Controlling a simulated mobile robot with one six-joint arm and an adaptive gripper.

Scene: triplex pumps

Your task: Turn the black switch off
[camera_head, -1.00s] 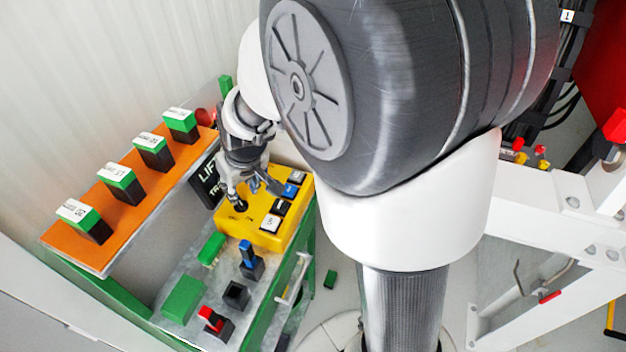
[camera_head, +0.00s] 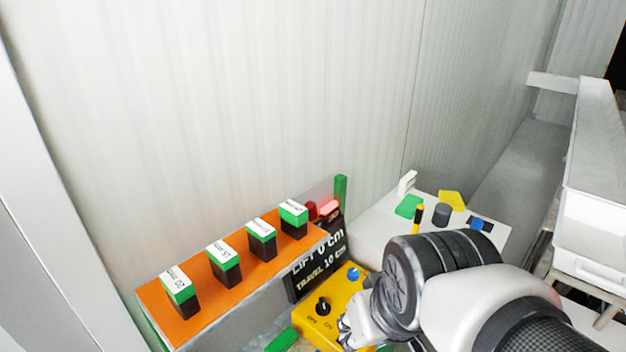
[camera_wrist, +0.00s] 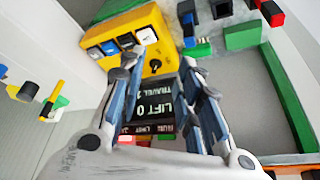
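The black switch (camera_head: 323,306) is a round knob on the yellow control box (camera_head: 305,318), with OFF and ON lettering in front of it. It also shows in the wrist view (camera_wrist: 155,64), uncovered. I cannot tell clearly which mark it points to. My gripper (camera_head: 352,332) is just right of the switch in the head view, partly hidden by my arm. In the wrist view my gripper (camera_wrist: 160,72) has its two fingers spread apart with nothing between them. The fingers appear apart from the switch.
A black display (camera_head: 318,262) reading LIFT 0 cm, TRAVEL 10 cm stands behind the box. An orange panel (camera_head: 205,300) with several green-and-black labelled blocks is on the left. A white table (camera_head: 385,215) with small items stands behind.

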